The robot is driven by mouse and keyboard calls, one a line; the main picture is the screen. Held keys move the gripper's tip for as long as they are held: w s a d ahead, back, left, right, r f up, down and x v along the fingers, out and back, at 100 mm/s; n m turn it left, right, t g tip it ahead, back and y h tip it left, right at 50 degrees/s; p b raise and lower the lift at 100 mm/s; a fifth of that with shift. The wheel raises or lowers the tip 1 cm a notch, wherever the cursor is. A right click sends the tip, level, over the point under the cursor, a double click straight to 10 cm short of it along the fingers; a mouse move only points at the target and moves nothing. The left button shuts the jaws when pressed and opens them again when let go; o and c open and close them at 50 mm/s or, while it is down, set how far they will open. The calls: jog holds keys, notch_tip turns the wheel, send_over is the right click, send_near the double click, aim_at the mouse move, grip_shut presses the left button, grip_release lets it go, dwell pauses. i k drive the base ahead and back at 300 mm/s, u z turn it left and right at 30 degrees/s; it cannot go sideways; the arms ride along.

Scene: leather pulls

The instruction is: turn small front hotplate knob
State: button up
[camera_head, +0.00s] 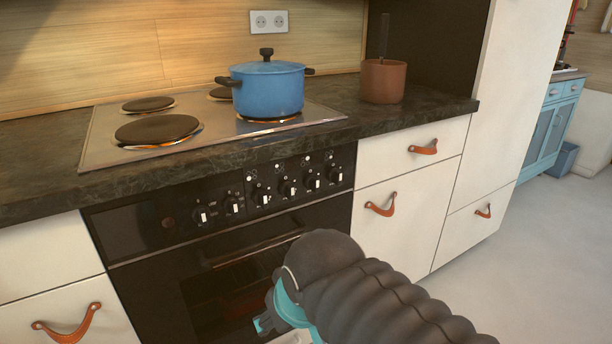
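A row of several black knobs with white pointer marks runs across the black oven panel (146,222). The leftmost knob (202,216) and the rightmost knob (335,174) mark its ends, with a middle knob (287,189) between. Small white symbols sit above some knobs, too small to read, so I cannot tell which serves the small front hotplate. The front right hotplate (272,120) is mostly hidden under a blue pot (268,91). My gripper (268,321) is low in front of the oven door, below the knobs and apart from them. My dark arm hides much of it; its opening is unclear.
A large front left hotplate (157,130) and a back left hotplate (148,104) are bare. A brown pot (383,82) stands on the dark counter (437,105). The oven handle (250,250) juts out below the knobs. White drawers with leather pulls flank the oven. Floor is clear at right.

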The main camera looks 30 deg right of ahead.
aim_at(335, 176)
jog(key=u, duration=0.05)
jog(key=k, duration=0.9)
jog(key=z, duration=0.05)
